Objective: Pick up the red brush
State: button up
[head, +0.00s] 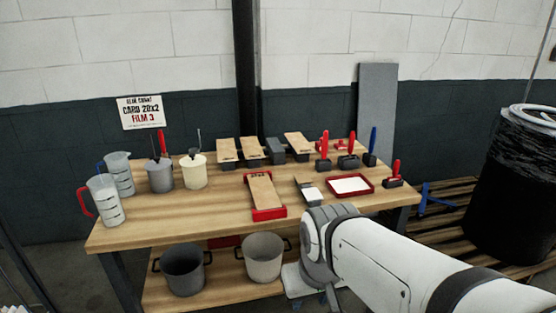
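Several red-handled tools that look like brushes with dark heads stand at the right of the wooden workbench (160,228). One red brush (394,176) stands near the right end, beside a red-rimmed tray. Two more, a left red brush (323,153) and a right red brush (349,153), stand further back. Which one the task means I cannot tell. My white arm reaches in from the lower right, its rounded joint in front of the bench's front edge. My gripper's fingers do not show; the arm covers part of the bench front.
A red-rimmed tray (350,186), a blue-handled tool (371,147) and a red box with a wooden top (264,194) share the bench. Jugs and pots crowd its left. Buckets sit below. A black barrel (513,190) stands right. The bench's front left is clear.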

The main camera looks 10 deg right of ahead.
aim_at(325, 141)
jog(key=u, duration=0.05)
jog(key=k, duration=0.55)
jog(key=z, duration=0.5)
jog(key=i, duration=1.9)
jog(key=u, duration=0.4)
